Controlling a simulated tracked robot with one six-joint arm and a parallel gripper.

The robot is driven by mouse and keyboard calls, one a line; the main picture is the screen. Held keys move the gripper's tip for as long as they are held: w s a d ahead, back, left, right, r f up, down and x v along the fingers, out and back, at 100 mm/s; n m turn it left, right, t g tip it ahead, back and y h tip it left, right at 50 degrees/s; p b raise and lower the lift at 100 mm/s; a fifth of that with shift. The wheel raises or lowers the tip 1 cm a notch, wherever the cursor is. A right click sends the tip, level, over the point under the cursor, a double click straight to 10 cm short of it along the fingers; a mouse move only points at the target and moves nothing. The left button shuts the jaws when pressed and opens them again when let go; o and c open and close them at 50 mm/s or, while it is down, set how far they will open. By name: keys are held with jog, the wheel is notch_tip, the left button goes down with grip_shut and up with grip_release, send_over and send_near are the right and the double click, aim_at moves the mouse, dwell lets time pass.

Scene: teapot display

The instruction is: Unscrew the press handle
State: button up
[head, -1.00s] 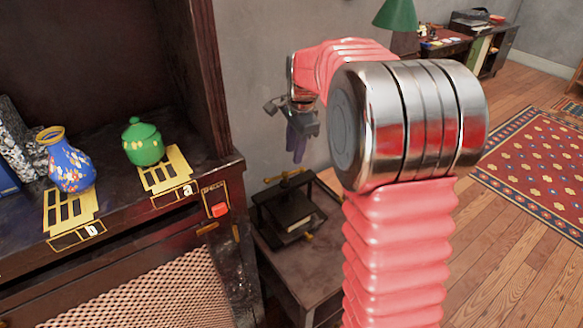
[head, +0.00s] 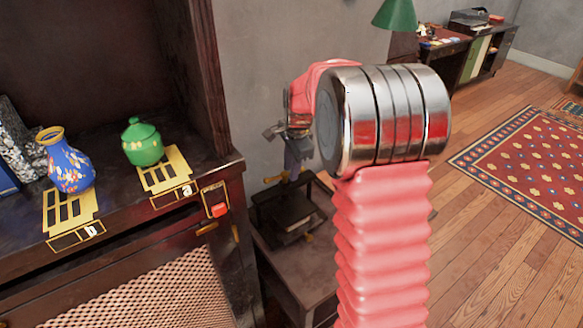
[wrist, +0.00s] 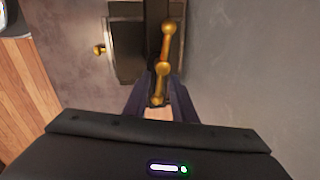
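The press (head: 285,215) is a dark metal frame standing on a small side table. Its press handle (head: 272,180) is a gold bar on top, partly hidden behind my gripper (head: 292,172) in the head view. In the wrist view the handle (wrist: 167,45) runs nearly lengthwise, with rounded knobs at its ends and middle. My gripper (wrist: 162,80) has its two dark fingers apart, one on each side of the handle's middle and near part. I cannot tell whether a finger touches it. The press body (wrist: 126,45) shows beyond, partly cut off.
A dark cabinet (head: 110,250) stands left of the press, bearing a blue vase (head: 70,165), a green teapot (head: 142,145) and a red button (head: 219,210). A grey wall (head: 290,40) is close behind. The wooden floor and patterned rug (head: 525,165) at right are clear.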

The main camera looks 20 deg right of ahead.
grip_shut()
jog(key=shift+n, duration=0.3)
jog(key=shift+w+a+n+y, duration=0.1)
jog(key=shift+w+n+y, duration=0.15)
jog(key=shift+n, duration=0.55)
jog(key=shift+c, duration=0.6)
grip_release()
jog(key=shift+a, duration=0.1)
jog(key=o, duration=0.3)
jog(key=shift+d, duration=0.2)
notch_tip(320, 180, up, 14)
jog(key=s, duration=0.2)
jog(key=shift+s+d+f, duration=0.25)
jog(key=shift+s+d, duration=0.05)
jog(key=shift+s, duration=0.05)
